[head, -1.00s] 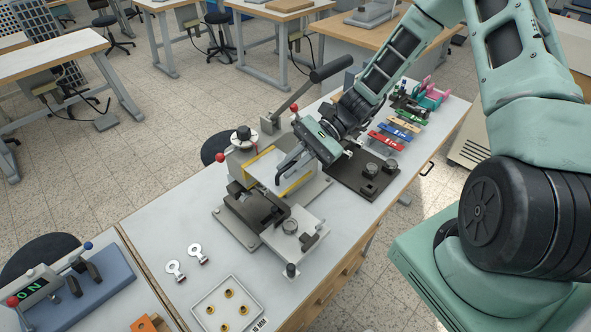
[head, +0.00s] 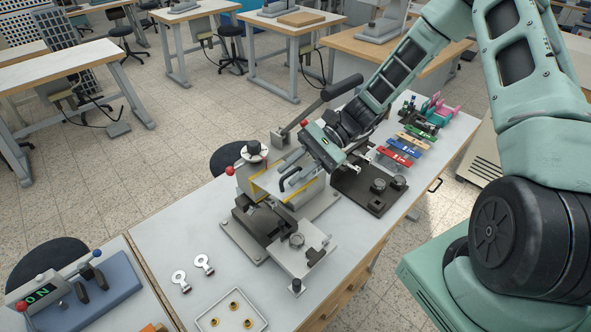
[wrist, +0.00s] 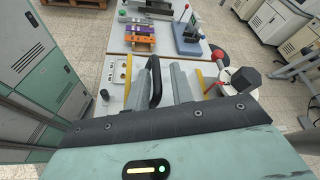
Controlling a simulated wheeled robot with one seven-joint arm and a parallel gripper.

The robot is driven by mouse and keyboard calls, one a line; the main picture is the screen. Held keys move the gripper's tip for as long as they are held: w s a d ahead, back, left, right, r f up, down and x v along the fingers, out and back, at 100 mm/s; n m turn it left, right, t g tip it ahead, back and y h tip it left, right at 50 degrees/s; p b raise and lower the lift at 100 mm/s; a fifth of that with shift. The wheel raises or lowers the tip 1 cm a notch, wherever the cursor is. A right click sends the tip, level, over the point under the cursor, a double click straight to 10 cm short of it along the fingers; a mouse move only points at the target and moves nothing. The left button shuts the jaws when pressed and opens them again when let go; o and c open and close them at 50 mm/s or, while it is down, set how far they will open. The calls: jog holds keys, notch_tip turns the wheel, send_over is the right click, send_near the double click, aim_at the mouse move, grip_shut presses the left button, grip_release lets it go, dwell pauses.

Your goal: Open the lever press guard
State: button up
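The lever press (head: 252,205) stands on the white-topped bench, its black-gripped lever (head: 342,88) raised. Its guard (head: 268,183) is a pale panel with yellow edging and a black loop handle (head: 290,178). Whether the guard has swung at all is hard to tell. My gripper (head: 308,165) is just above and to the right of the handle. In the wrist view its two grey fingers (wrist: 160,82) stand apart. The black handle (wrist: 156,80) shows between them, closer to the left finger, with a gap to the right one. Contact cannot be made out.
A dark fixture plate (head: 368,190) with round knobs lies right of the press, with coloured blocks (head: 395,157) beyond. Two metal tags (head: 203,264) and a white tray (head: 232,316) lie in front. A blue device (head: 100,290) is at left. The bench's left part is mostly clear.

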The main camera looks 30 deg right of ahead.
dwell(0.3)
jog(key=w+d+b, duration=0.1)
jog(key=d+b, duration=0.1)
jog(key=d, duration=0.3)
jog(key=d+r+b, duration=0.1)
jog(key=d+b, duration=0.2)
jog(key=d, duration=0.3)
jog(key=w+d+b, duration=0.1)
jog(key=d+b, duration=0.1)
jog(key=d, duration=0.3)
jog(key=shift+w+d+r+b, duration=0.2)
jog(key=shift+w+r+b, duration=0.1)
jog(key=shift+r, duration=0.1)
